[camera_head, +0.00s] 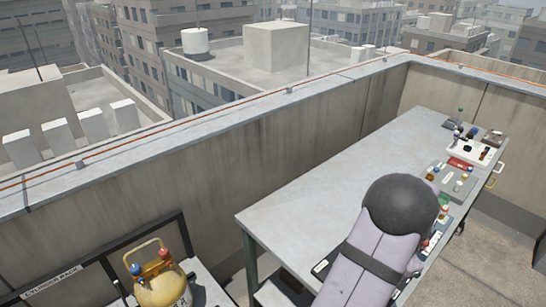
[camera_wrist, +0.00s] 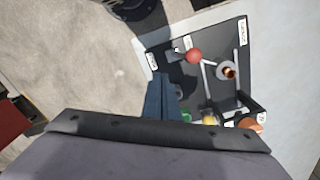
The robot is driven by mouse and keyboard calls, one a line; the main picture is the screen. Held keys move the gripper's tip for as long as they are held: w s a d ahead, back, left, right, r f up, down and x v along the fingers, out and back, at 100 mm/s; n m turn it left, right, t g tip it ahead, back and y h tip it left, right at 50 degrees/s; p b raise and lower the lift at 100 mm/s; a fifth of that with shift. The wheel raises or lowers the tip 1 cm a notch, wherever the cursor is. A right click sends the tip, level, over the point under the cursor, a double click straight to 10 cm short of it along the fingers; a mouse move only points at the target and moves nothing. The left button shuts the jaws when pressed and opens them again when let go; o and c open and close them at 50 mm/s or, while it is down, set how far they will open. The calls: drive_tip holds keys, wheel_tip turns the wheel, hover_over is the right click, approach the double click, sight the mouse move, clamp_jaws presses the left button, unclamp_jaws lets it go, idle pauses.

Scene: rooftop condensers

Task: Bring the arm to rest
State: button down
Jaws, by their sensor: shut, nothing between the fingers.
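My gripper (camera_wrist: 163,82) shows in the wrist view, its dark fingers together with nothing between them. It is over or beside the left edge of a black board (camera_wrist: 238,60) with white labels. The board carries a red ball-shaped knob (camera_wrist: 194,56), a pale ring with a copper-coloured centre (camera_wrist: 227,71), and green, yellow and orange round parts near its lower edge. I cannot tell whether the fingers touch the board. In the head view my gripper is hidden behind my own arm, which reaches over the front of a grey table (camera_head: 320,185).
Small tools and coloured parts crowd the table's right end, including a white tray (camera_head: 460,150) and a grey tray (camera_head: 440,180). The table's left and middle top is clear. A concrete parapet (camera_head: 230,150) runs behind. A yellow cylinder (camera_head: 160,288) stands at lower left.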

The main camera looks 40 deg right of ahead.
drive_tip(key=a+f+n+y, duration=0.25)
drive_tip(key=a+n, duration=0.35)
drive_tip(key=a, duration=0.5)
drive_tip(key=w+a+r+n+b, duration=0.1)
drive_tip(key=w+a+n, duration=0.4)
drive_tip(key=a, duration=0.5)
drive_tip(key=w+a+r+n+h+b, duration=0.1)
drive_tip(key=w+a+r+n, duration=0.1)
drive_tip(key=w+a+n, duration=0.4)
drive_tip(key=w+a+r+n+h+b, duration=0.1)
drive_tip(key=w+a+n, duration=0.5)
drive_tip(key=a, duration=0.9)
drive_tip(key=shift+r+n, duration=0.3)
drive_tip(key=shift+r, duration=0.2)
